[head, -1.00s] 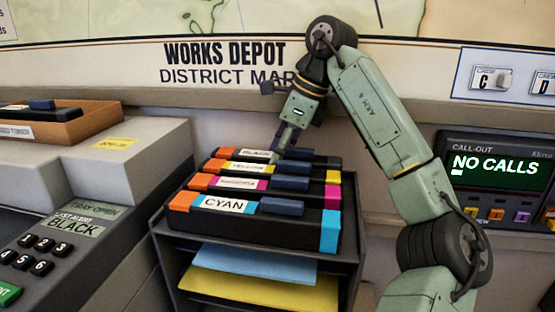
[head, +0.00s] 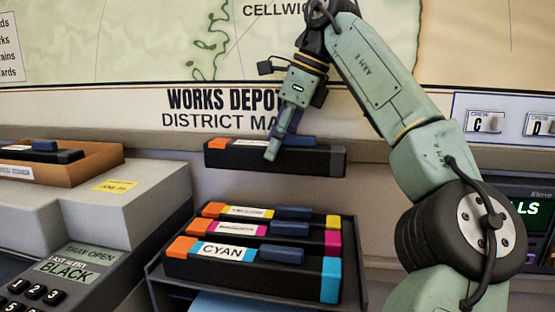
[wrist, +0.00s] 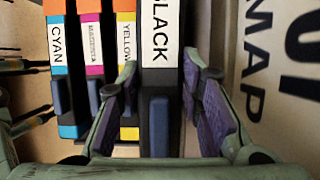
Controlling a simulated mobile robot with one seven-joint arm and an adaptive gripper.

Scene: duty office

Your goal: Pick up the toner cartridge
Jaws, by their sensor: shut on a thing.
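The black toner cartridge (head: 225,158) hangs in the air above the rack in the head view, roughly level. It has an orange end and a white label, which reads BLACK in the wrist view (wrist: 160,35). In the wrist view my gripper's fingers (wrist: 160,110) stand on either side of the handle. The cyan (head: 215,270), magenta (head: 222,229) and yellow (head: 232,212) cartridges lie side by side on the rack (head: 352,262), below the held one.
A grey printer (head: 150,215) stands at left, its display reading TRAY OPEN and LAST ALERT BLACK. A brown tray (head: 95,165) on it holds another dark cartridge (head: 45,147). The wall with the map (head: 150,50) is close behind. A call-out panel (head: 525,210) is at right.

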